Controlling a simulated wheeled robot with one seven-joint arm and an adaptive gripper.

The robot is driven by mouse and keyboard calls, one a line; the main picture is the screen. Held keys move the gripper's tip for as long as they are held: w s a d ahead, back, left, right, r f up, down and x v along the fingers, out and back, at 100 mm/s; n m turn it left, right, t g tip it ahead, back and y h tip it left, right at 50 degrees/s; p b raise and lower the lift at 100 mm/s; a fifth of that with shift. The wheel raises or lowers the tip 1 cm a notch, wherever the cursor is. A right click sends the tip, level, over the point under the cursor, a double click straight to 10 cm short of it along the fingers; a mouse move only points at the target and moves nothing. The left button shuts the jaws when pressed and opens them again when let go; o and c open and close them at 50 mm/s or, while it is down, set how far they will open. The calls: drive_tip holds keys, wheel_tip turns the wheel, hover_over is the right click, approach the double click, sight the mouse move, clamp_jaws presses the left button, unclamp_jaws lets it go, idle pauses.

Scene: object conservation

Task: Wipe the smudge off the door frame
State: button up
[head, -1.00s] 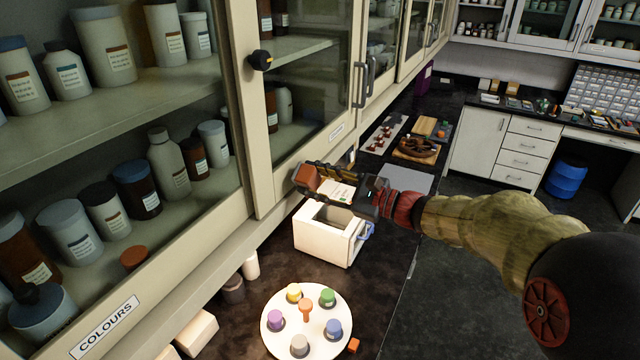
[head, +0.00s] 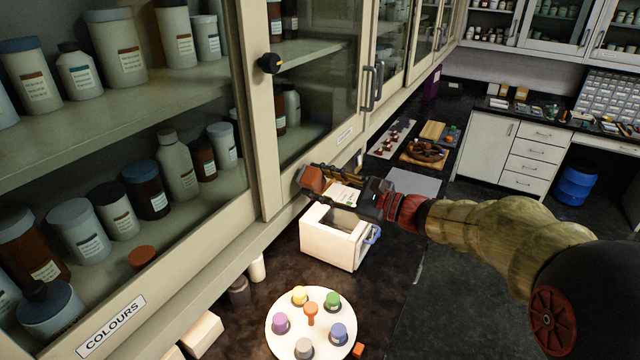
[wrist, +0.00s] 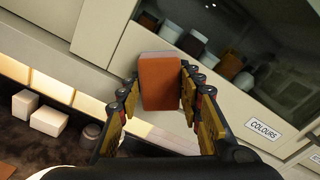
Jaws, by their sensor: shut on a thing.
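My gripper (head: 328,180) is shut on an orange-brown block (head: 312,179) with a pale layer along one side. In the wrist view the block (wrist: 160,84) sits between the yellow-padded fingers of the gripper (wrist: 159,90). The cream door frame (head: 262,130) of the wall cabinet runs beside the glass doors. The block is close to the lower edge of the frame in the head view. Whether it touches the frame I cannot tell. I cannot make out a smudge on the frame in either view.
A white open-topped box (head: 328,243) stands on the dark counter below my gripper. A round white tray (head: 283,338) with several coloured-capped pots is nearer. A black knob (head: 270,63) juts from the frame. Bottles fill the cabinet. Open floor lies at right.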

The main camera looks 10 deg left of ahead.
drive_tip(key=shift+w+a, duration=0.2)
drive_tip(key=shift+a, duration=0.5)
drive_tip(key=shift+w, duration=0.1)
drive_tip(key=shift+w+d, duration=0.25)
drive_tip(key=shift+w, duration=0.35)
drive_tip(key=shift+w+d, duration=0.3)
drive_tip(key=shift+w, duration=0.3)
drive_tip(key=shift+w+d, duration=0.25)
drive_tip(key=shift+w, duration=0.35)
drive_tip(key=w, duration=0.1)
drive_tip(key=w+d, duration=0.1)
drive_tip(key=w, duration=0.1)
drive_tip(key=shift+w+b, duration=0.25)
drive_tip(key=shift+b, duration=0.05)
drive_tip(key=shift+s, duration=0.15)
drive_tip(key=shift+s+a+b, duration=0.45)
drive_tip(key=shift+s+b, duration=0.2)
drive_tip(key=shift+s, duration=0.55)
drive_tip(key=shift+s+a+b, duration=0.4)
drive_tip(key=shift+s+b, duration=0.2)
drive_tip(key=shift+s, duration=0.55)
drive_tip(key=shift+s+a+b, duration=0.45)
drive_tip(key=shift+s+b, duration=0.2)
drive_tip(key=shift+s, duration=0.55)
